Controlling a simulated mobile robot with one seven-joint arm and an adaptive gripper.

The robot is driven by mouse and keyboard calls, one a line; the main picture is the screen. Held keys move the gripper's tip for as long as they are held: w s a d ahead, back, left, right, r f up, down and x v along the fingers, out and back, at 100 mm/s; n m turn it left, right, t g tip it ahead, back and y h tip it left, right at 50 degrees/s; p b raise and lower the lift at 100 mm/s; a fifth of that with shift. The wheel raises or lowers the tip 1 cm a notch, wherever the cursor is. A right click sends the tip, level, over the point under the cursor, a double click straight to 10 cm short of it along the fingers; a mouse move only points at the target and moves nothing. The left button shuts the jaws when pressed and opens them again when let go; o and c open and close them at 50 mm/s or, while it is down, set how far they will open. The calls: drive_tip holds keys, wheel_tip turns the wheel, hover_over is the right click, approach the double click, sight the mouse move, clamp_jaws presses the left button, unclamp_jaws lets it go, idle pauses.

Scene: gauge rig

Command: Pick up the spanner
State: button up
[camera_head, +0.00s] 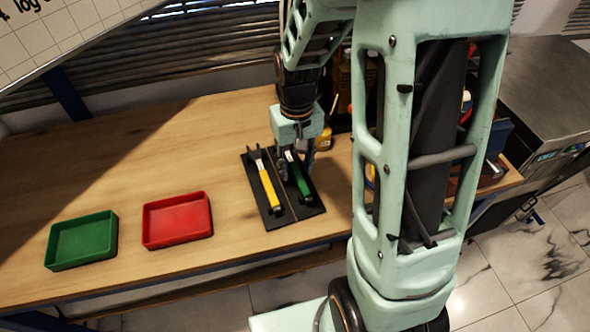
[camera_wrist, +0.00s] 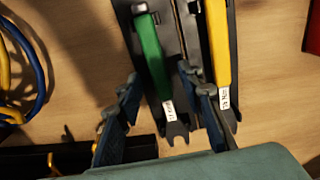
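Two spanners lie side by side on a black tray (camera_head: 250,170): one with a yellow handle (camera_head: 270,188) and one with a green handle (camera_head: 300,180). My gripper (camera_head: 297,168) is over the green one's jaw end, partly covering it. In the wrist view my gripper (camera_wrist: 158,80) is open, its blue fingers apart. The green spanner (camera_wrist: 152,58) shows between them, with its white label and open jaw. I cannot tell the height gap. The yellow spanner (camera_wrist: 219,45) lies just right of the right finger, which is close to it.
A red tray (camera_head: 177,220) and a green tray (camera_head: 82,241), both empty, stand left on the wooden bench (camera_head: 130,150). Coiled blue and yellow cables (camera_wrist: 22,70) lie at the wrist view's left. Tools and containers crowd the bench behind my arm. The bench's left part is clear.

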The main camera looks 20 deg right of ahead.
drive_tip(key=shift+f, duration=0.15)
clamp_jaws()
idle(0.5)
drive_tip(key=shift+r+p, duration=0.75)
drive_tip(key=shift+r, duration=0.15)
drive_tip(key=s+d+r+p, duration=0.7)
drive_tip(key=s+r+p, duration=0.2)
drive_tip(key=s+r, duration=0.2)
drive_tip(key=shift+s+d, duration=0.25)
drive_tip(key=shift+s, duration=0.2)
drive_tip(key=c, duration=0.8)
unclamp_jaws()
drive_tip(key=shift+r, duration=0.1)
drive_tip(key=shift+c, duration=0.2)
